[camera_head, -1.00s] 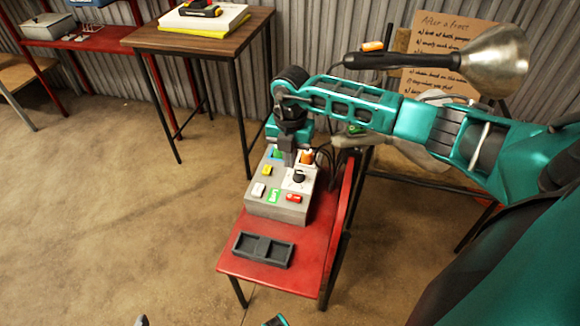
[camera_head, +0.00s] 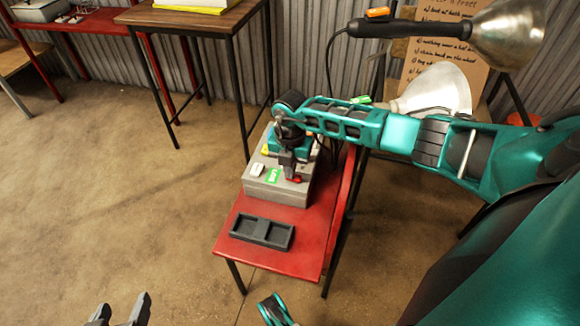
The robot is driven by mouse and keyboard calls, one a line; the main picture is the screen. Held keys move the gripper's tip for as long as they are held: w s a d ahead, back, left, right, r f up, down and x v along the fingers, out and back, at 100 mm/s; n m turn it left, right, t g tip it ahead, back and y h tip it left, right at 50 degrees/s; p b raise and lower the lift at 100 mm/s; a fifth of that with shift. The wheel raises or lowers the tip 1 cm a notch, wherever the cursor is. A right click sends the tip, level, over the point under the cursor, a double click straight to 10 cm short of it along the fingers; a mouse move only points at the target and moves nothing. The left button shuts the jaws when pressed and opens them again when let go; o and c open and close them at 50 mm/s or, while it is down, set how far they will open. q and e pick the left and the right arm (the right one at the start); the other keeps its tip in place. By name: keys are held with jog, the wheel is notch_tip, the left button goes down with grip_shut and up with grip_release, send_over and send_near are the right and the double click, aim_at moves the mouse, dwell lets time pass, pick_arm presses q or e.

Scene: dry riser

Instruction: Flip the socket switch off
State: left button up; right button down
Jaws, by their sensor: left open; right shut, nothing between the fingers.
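A grey control box (camera_head: 275,190) stands on the red bench (camera_head: 305,245). Its top carries a white switch (camera_head: 257,169), a green label or switch (camera_head: 272,176) and a red switch (camera_head: 296,180). Which of them is the socket switch I cannot tell. My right gripper (camera_head: 287,176) is shut and empty, pointing down over the top of the box close beside the red switch; contact cannot be made out. It and its wrist hide the black knob and much of the back of the panel. My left gripper (camera_head: 120,308) is open and empty at the bottom left, well away from the box.
A dark two-compartment tray (camera_head: 262,232) lies at the front of the bench. Work lamps (camera_head: 436,90) and a cardboard sign (camera_head: 432,55) stand behind my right arm. A wooden table (camera_head: 200,20) is at the back left. The floor at left is clear.

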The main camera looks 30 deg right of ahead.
jog(key=shift+f, duration=0.1)
jog(key=shift+w+f, duration=0.1)
jog(key=shift+f, duration=0.05)
jog(key=shift+s+p, duration=0.2)
jog(key=shift+p, duration=0.1)
jog(key=shift+s+d+p, duration=0.5)
jog(key=shift+p, duration=0.1)
